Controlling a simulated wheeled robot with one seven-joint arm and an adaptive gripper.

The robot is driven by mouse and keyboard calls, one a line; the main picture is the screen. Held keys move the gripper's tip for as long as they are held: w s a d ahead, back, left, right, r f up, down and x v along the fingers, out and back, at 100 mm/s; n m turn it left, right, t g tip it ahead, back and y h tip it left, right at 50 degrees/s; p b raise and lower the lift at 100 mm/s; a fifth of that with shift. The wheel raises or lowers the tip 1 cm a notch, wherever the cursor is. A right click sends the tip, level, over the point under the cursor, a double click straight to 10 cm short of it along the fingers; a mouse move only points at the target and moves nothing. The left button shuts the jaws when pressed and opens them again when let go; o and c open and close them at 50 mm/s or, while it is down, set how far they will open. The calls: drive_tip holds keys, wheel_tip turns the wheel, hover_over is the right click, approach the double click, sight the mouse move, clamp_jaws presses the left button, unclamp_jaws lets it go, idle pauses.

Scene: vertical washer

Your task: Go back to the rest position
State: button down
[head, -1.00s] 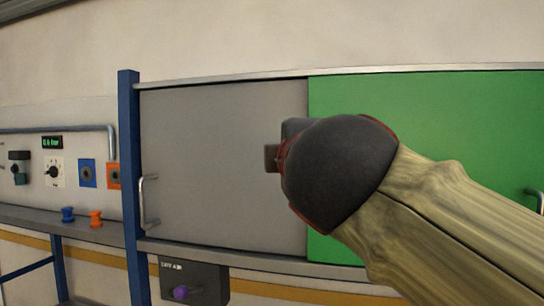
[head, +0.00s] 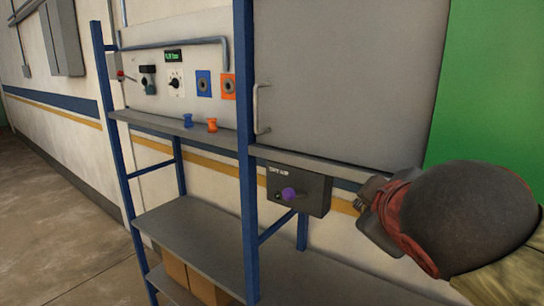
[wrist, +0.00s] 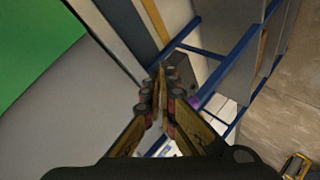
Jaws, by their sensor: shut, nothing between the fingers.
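My gripper (head: 368,200) is at the lower right of the head view, in front of the rail below the grey door. It stands to the right of the dark box with the purple knob. Part of it is hidden behind my dark wrist. In the wrist view my gripper (wrist: 160,80) shows with its fingers together and nothing between them. The purple knob (head: 289,194) is on the dark box (head: 312,190) under the shelf, apart from my gripper.
A grey door (head: 345,80) with a bar handle (head: 259,108) stands beside a green panel (head: 490,90). A control panel (head: 140,60) is at the left. A blue spool (head: 188,121) and an orange spool (head: 212,125) stand on the shelf. A blue post (head: 246,180) rises in front. Floor is clear at left.

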drive_tip(key=s+f+m+g+b, duration=0.2)
drive_tip(key=s+f+m+b, duration=0.1)
drive_tip(key=f, duration=1)
drive_tip(key=s+d+f+m+g+y+b, duration=0.1)
drive_tip(key=s+f, duration=0.5)
drive_tip(key=f, duration=0.6)
drive_tip(key=s+d+f+m+g+y+b, duration=0.1)
drive_tip(key=s+f+m+g+b, duration=0.2)
drive_tip(key=f, duration=1)
drive_tip(key=shift+s+d+f+m+b, duration=0.15)
drive_tip(key=shift+s+f+m+b, duration=0.15)
drive_tip(key=shift+s+m+b, duration=0.6)
